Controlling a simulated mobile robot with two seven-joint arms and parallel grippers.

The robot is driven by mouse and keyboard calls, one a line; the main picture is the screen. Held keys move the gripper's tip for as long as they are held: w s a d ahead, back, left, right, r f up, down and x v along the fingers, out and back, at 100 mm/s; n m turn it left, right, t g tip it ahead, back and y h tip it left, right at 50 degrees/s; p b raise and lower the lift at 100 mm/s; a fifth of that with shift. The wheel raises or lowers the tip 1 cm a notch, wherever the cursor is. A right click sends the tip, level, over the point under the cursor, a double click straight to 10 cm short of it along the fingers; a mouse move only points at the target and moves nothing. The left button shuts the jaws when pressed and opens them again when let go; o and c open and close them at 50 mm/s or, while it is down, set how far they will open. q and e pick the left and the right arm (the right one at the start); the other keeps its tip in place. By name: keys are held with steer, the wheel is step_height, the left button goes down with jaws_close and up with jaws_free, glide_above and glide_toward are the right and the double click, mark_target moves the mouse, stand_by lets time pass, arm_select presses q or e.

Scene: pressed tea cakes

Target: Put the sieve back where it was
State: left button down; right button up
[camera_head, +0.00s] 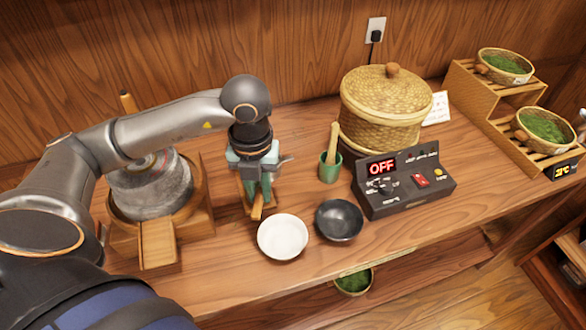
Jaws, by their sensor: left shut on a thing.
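My left gripper (256,188) points down over the table, left of the middle. It is shut on a narrow wooden piece (257,210), which shows below and beside the fingers. The rest of that piece is hidden by the gripper, so I cannot tell whether it is the sieve's handle. No mesh or sieve rim shows clearly. A white bowl (282,237) and a black bowl (339,221) stand just in front and to the right of it. My right gripper is not in view.
A stone mill (150,190) in a wooden tray stands left, partly behind my arm. A green cup (330,168) with a wooden tool, a lidded wicker basket (386,105) and a control box (404,181) reading OFF stand right. A stepped rack (480,95) holds round green-filled baskets.

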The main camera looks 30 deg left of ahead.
arm_select(q)
steer(key=w+f, duration=0.4)
steer(key=w, duration=0.5)
steer(key=b, duration=0.1)
glide_above(291, 190)
steer(key=f, duration=0.3)
steer(key=s+f, duration=0.1)
steer(key=f, duration=0.1)
steer(key=shift+f, duration=0.15)
steer(key=shift+w+f, duration=0.25)
steer(key=shift+w, duration=0.1)
steer(key=shift+w+f+b, duration=0.15)
steer(key=shift+f+b, duration=1.4)
steer(key=shift+f, duration=0.2)
steer(key=c, duration=0.8)
jaws_free()
steer(key=shift+o, duration=0.2)
steer(key=shift+r, duration=0.15)
